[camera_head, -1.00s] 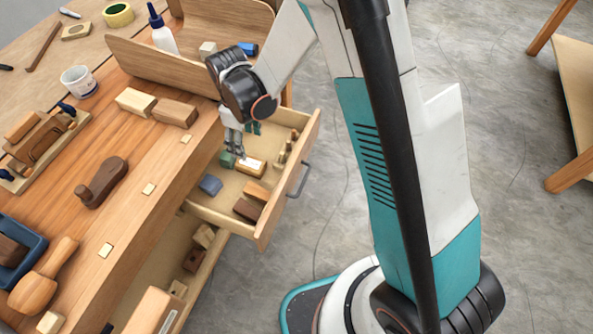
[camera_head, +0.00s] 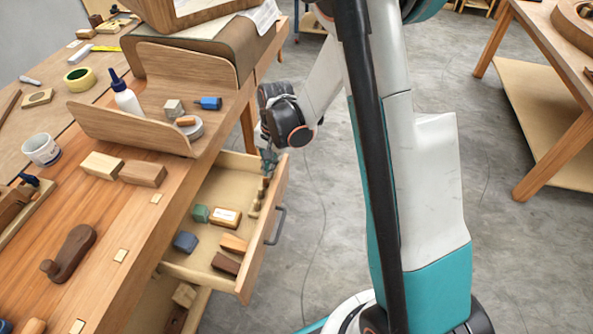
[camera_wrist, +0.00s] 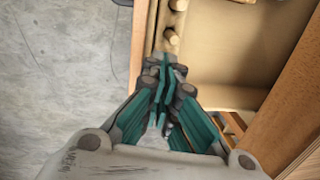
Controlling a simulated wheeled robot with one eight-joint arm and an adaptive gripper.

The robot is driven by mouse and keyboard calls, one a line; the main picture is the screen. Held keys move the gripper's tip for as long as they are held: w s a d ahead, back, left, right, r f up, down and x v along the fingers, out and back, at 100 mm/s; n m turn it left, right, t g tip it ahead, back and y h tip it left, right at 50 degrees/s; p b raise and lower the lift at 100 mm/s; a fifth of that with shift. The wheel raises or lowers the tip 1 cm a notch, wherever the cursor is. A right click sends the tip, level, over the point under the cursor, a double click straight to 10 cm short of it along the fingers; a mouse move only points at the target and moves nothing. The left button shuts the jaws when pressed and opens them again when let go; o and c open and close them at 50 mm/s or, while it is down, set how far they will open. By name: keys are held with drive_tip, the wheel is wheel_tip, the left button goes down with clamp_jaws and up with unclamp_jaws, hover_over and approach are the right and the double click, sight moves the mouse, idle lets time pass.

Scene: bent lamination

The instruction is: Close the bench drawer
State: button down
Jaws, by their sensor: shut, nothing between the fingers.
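The bench drawer (camera_head: 253,262) is pulled out from the wooden bench, with its curved handle (camera_head: 276,226) on the front panel. It holds a green block (camera_head: 200,213), a blue block (camera_head: 185,242), a labelled wooden block (camera_head: 225,217), other wooden blocks and several pegs along the front. My gripper (camera_head: 268,166) is shut and empty at the far end of the drawer front. In the wrist view my gripper (camera_wrist: 165,72) lies over the front panel's top edge, with the drawer interior (camera_wrist: 230,65) to the right. I cannot tell whether it touches the panel.
A lower drawer (camera_head: 200,308) is also out beneath. On the bench top are a glue bottle (camera_head: 127,98), a cup (camera_head: 41,150), wooden blocks (camera_head: 142,173) and a curved wooden piece (camera_head: 130,130). Another table (camera_head: 520,30) stands at the right. The floor (camera_head: 310,240) before the drawer is clear.

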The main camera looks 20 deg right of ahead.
drive_tip(key=s+d+m+t, duration=0.1)
drive_tip(key=s+d+m, duration=0.1)
drive_tip(key=d+m, duration=1.4)
drive_tip(key=w+a+f+m+b, duration=0.1)
drive_tip(key=w+a+f+b, duration=0.3)
drive_tip(key=f, duration=0.5)
drive_tip(key=shift+a+y+b, duration=0.4)
drive_tip(key=shift+a+b, duration=0.2)
drive_tip(key=shift+a, duration=0.5)
drive_tip(key=shift+f, duration=0.1)
